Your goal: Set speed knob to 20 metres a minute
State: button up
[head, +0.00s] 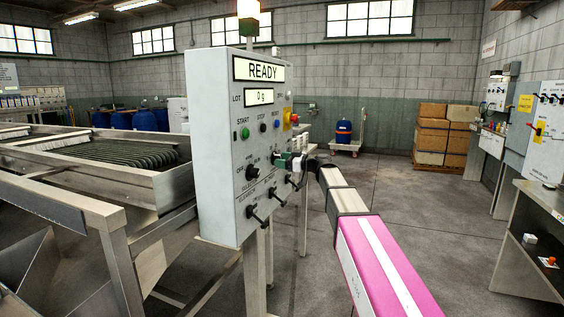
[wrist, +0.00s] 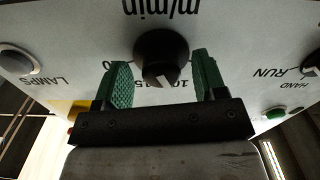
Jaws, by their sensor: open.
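The speed knob (wrist: 162,52) is round and black, with a pale pointer mark, under an upside-down "m/min" label in the wrist view. The mark points down in that picture, toward partly covered scale figures that look like 10 and 15. My gripper (wrist: 162,84) is open, its two green fingers on either side of the knob. I cannot tell whether either finger touches it. In the head view my gripper (head: 284,161) is at the right part of the grey control panel (head: 222,90) and hides the knob.
The panel display (head: 260,69) reads READY and the lot display (head: 263,97) reads 0 g. A green START button (head: 245,133), a red emergency button (head: 294,118) and a black selector (head: 252,172) are nearby. In the wrist view, the HAND/RUN selector (wrist: 312,62) lies right. Open floor lies right.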

jog(key=shift+a, duration=0.2)
jog(key=c, duration=0.9)
jog(key=shift+c, duration=0.2)
jog(key=shift+m, duration=0.3)
jog(key=shift+s+r+m, duration=0.1)
jog(key=shift+m, duration=4.7)
jog(key=shift+s+r+m, duration=0.1)
jog(key=shift+m, duration=4.7)
